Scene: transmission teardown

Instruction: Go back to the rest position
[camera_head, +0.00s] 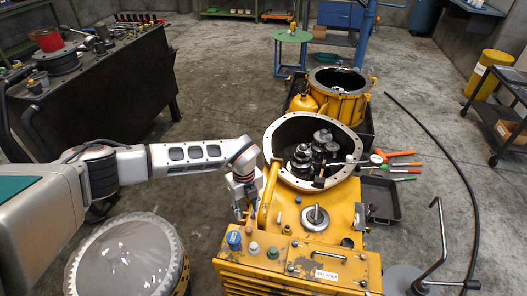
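My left arm reaches in from the left, and its gripper (241,210) points down at the left edge of the yellow transmission housing (335,222). The fingers are small and partly merge with the housing behind them, so their opening and any contact are unclear. No held object can be made out. The housing's round open bell (273,135) shows dark gears (318,150) standing inside. My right gripper is not in view.
A blue cap (234,240) and small knobs sit on the housing top near the gripper. A large round grey-topped part (125,262) stands below my arm. A black bench (95,95) stands at upper left. Tools and a black tray (383,200) lie right of the housing.

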